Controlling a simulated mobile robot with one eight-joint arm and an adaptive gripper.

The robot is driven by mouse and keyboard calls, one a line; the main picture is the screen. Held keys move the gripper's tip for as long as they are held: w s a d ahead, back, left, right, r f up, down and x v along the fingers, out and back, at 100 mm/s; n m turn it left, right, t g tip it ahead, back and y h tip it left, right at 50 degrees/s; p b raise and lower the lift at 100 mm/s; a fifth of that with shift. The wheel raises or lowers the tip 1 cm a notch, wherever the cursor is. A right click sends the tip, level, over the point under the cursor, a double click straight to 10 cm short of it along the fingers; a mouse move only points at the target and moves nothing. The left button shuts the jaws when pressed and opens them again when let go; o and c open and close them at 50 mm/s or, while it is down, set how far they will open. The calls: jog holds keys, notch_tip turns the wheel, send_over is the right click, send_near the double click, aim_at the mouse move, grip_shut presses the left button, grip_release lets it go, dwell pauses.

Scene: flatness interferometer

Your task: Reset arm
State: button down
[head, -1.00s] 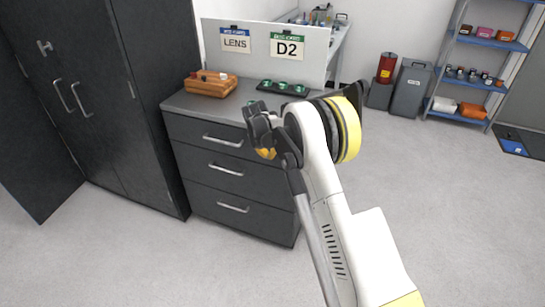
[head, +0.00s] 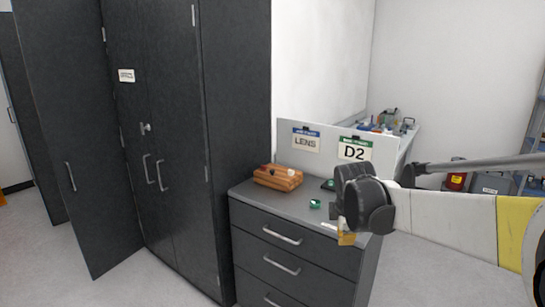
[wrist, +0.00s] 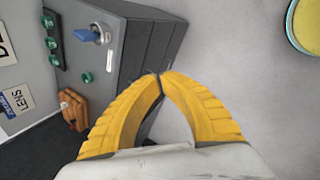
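My gripper (head: 347,238) is on the right in the head view, in front of the right part of the drawer cabinet's top. In the wrist view its yellow fingers (wrist: 160,76) meet at the tips, with nothing visible between them. My arm reaches in from the right edge of the head view.
A blue-topped item (wrist: 88,35) lies near. A tall cabinet (head: 235,130) stands left, a door open. Floor at left is clear.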

jog(key=s+r+m+t, duration=0.1)
jog(key=s+r+m, duration=0.3)
jog(key=s+m, duration=0.9)
jog(key=s+f+m+t+y, duration=0.1)
jog(key=s+f+m, duration=0.3)
jog(key=s, duration=1.1)
jog(key=shift+s+a+f, duration=0.15)
jog(key=shift+s+a, duration=0.15)
jog(key=shift+a, duration=0.1)
